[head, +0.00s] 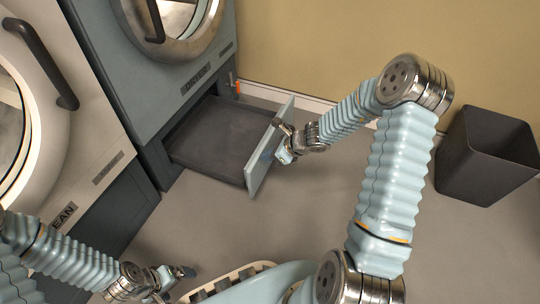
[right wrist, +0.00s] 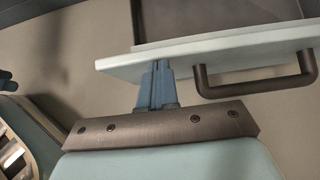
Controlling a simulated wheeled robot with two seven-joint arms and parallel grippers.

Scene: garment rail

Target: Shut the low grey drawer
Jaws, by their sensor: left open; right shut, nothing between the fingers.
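The low grey drawer (head: 215,138) is pulled out from under the grey-blue machine in the head view. Its pale front panel (head: 270,146) stands at its outer end. My right gripper (head: 284,156) is shut and empty at the outer face of that panel. In the right wrist view the shut fingers (right wrist: 157,82) reach the panel's edge (right wrist: 215,50), beside the dark bar handle (right wrist: 255,90) and not around it. Whether they press on the panel I cannot tell. My left gripper (head: 178,281) is open and empty, low over the floor at the bottom left.
The grey-blue machine (head: 150,90) with a round door stands above the drawer. A cream machine (head: 85,150) stands to its left. A dark bin (head: 488,155) is at the right by the wall. A slatted basket (head: 225,283) is at the bottom. Floor between is clear.

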